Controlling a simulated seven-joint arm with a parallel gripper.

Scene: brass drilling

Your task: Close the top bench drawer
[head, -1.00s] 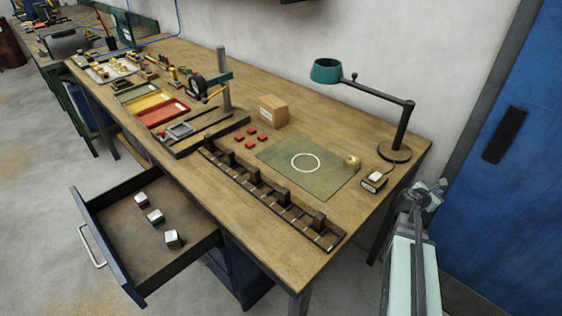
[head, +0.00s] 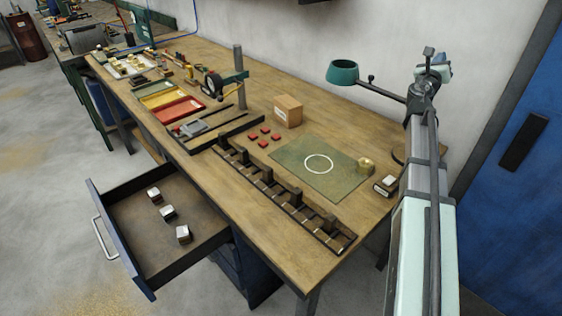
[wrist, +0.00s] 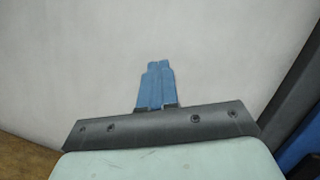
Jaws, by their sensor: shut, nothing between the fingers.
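The top bench drawer (head: 124,262) is pulled far out on the left front of the workbench in the head view. Its dark blue front carries a pale bar handle (head: 104,239) facing left. Several small metal-topped blocks (head: 167,212) lie inside it. My gripper (wrist: 160,64) shows in the wrist view with its blue fingers together and empty, facing a pale wall. In the head view my arm stands raised at the right end of the bench, far from the drawer, and the fingers cannot be made out there.
The workbench (head: 215,195) holds a green mat (head: 335,185), a slotted dark rack (head: 285,200), a cardboard box (head: 288,110) and coloured trays (head: 178,110). A teal lamp (head: 342,72) stands beside my arm. The floor (head: 45,200) left of the drawer is clear.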

